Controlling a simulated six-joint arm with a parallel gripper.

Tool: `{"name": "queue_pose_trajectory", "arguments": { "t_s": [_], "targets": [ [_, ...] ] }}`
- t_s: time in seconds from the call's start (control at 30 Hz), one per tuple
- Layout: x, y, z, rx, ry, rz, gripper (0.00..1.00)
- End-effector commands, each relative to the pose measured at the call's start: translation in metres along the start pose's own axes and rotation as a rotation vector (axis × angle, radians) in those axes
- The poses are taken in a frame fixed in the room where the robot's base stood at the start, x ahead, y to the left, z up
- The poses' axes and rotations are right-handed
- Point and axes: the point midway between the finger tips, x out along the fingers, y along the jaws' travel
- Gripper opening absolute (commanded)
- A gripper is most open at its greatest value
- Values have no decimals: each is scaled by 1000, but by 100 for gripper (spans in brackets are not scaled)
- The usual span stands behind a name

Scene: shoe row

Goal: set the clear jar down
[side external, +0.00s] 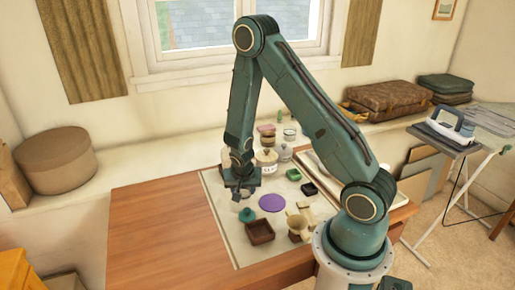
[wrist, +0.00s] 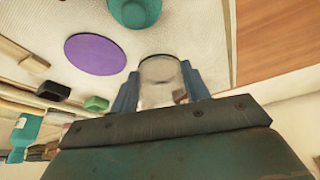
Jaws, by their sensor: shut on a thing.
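The clear jar (wrist: 160,75) is between the two blue fingers of my gripper (wrist: 159,82) in the wrist view, and the fingers are shut on it. In the side view my gripper (side external: 241,194) points down over the left part of the pale mat (side external: 224,212). The jar cannot be made out clearly there. Whether its base touches the mat or hangs above it, I cannot tell.
A purple disc (side external: 271,202) and a teal bowl (side external: 247,214) lie near my gripper on the mat. A brown tray (side external: 259,233), a green box (side external: 293,174) and a black box (side external: 309,188) are also there. Jars stand behind. Bare wood (side external: 150,225) lies left.

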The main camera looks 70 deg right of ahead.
Motion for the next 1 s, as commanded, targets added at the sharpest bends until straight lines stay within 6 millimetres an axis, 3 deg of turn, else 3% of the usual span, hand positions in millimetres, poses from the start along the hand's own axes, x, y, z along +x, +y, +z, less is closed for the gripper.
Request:
{"name": "queue_pose_trajectory", "arguments": {
  "t_s": [0.7, 1.0],
  "targets": [
    [-109, 0, -46, 2, 4, -2, 20],
    [-140, 0, -58, 1, 3, 0, 20]
  ]
}}
